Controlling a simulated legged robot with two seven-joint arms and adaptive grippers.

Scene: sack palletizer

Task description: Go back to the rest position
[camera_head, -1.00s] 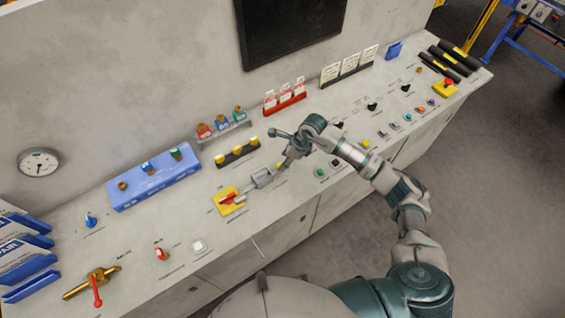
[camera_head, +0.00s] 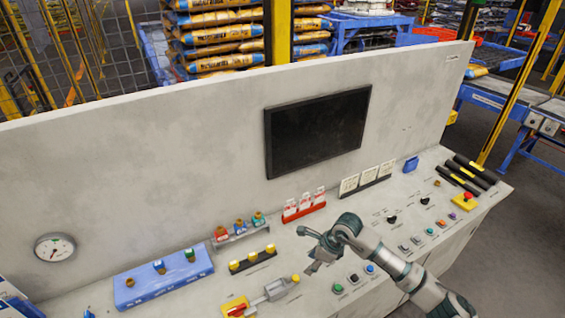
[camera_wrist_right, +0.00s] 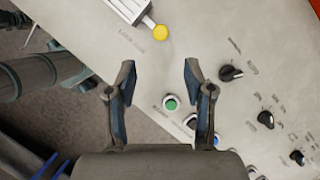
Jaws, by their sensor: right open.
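My right gripper (camera_head: 316,249) is over the grey control panel (camera_head: 215,288), to the right of a grey lever with a yellow knob (camera_head: 276,290). In the right wrist view the right gripper (camera_wrist_right: 160,80) has its fingers wide apart with nothing between them. A green button (camera_wrist_right: 171,103) shows just inside its right finger, and the lever's yellow knob (camera_wrist_right: 161,33) lies beyond the fingertips. My left gripper is not in view.
A dark screen (camera_head: 318,132) is on the upright back wall. A blue block with valves (camera_head: 163,283), red tags (camera_head: 304,207), black knobs (camera_head: 391,218) and a red emergency button (camera_head: 467,198) stand on the panel. Stacked sacks (camera_head: 222,45) are behind the wall.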

